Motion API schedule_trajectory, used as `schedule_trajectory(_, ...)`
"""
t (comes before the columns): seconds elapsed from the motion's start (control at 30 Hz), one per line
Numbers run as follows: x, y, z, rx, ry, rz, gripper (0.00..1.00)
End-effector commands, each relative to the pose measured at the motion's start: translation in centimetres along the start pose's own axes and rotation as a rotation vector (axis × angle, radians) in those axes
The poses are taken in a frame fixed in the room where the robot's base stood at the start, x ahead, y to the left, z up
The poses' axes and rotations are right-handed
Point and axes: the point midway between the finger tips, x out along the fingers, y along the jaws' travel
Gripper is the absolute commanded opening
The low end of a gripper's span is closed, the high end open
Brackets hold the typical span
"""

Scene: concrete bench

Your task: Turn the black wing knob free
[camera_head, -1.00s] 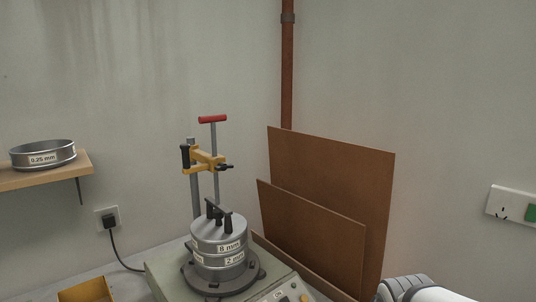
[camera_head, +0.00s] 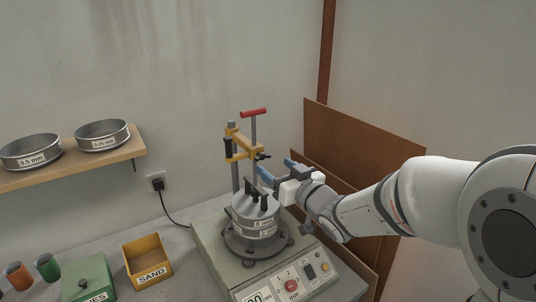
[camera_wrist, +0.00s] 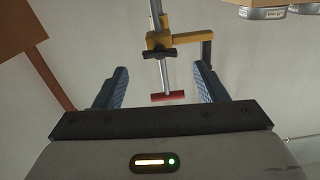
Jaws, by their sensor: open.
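The black wing knob (camera_head: 262,156) sits on the right end of the yellow clamp (camera_head: 238,146) on the sieve shaker's rod. In the wrist view, which is upside down, the wing knob (camera_wrist: 159,54) lies crosswise on the rod between the finger lines, beyond the tips. My gripper (camera_head: 278,169) is open and empty, just right of and a little below the knob, apart from it. Its two blue fingers (camera_wrist: 161,72) frame the knob and the red T-handle (camera_wrist: 167,97).
The sieve stack (camera_head: 255,222) with its black-handled lid stands on the shaker (camera_head: 238,272) below my gripper. Brown boards (camera_head: 365,145) lean on the wall behind my arm. A shelf (camera_head: 75,166) with sieves is left; a yellow sand box (camera_head: 147,262) stands on the bench.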

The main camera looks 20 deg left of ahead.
Motion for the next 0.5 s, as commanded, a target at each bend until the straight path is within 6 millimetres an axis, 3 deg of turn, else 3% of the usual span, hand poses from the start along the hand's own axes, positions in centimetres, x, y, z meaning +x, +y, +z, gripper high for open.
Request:
schedule_trajectory(0.23, 3.9, 0.0, -0.1, 0.001, -0.003, 0.001, 0.65)
schedule_trajectory(0.5, 5.5, 0.1, 0.0, 0.001, -0.002, 0.003, 0.65)
